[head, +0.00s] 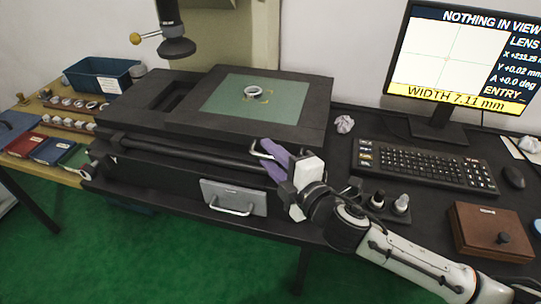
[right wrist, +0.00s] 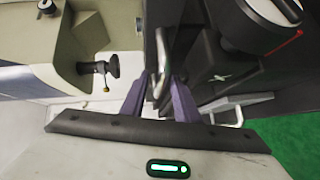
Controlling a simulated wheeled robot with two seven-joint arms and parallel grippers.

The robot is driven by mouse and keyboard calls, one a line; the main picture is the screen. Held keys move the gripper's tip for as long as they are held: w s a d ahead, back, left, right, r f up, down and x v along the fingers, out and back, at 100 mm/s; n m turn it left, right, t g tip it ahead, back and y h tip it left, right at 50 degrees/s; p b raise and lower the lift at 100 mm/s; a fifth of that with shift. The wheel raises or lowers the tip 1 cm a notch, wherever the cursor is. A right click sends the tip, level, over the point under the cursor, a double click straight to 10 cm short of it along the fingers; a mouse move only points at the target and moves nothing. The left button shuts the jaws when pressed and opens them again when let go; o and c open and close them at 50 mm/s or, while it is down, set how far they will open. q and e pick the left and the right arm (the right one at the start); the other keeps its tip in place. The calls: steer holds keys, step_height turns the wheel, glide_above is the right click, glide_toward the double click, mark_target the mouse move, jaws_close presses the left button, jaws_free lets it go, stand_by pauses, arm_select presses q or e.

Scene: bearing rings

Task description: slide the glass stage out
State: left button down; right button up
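The glass stage (head: 225,108) is a green-tinted pane set in a dark frame on the measuring machine. A pale bearing ring (head: 253,91) lies on it. A metal bar handle (head: 256,153) sticks out at the front right of the stage; it also shows in the right wrist view (right wrist: 162,72). My right gripper (head: 268,150) is at this handle, its purple fingers (right wrist: 160,85) apart on either side of the bar. I see gaps beside the bar, so it looks open around it. My left gripper is not in view.
A lens column (head: 178,47) hangs over the stage's back left. The monitor (head: 460,50) reads "NOTHING IN VIEW". A drawer with a handle (head: 235,197) is below the stage. Keyboard (head: 425,165), small weights (head: 400,204) and a brown box (head: 492,230) stand right. A rack of rings (head: 75,103) is left.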

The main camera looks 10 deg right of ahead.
steer(key=b+v, duration=0.1)
steer(key=v, duration=0.9)
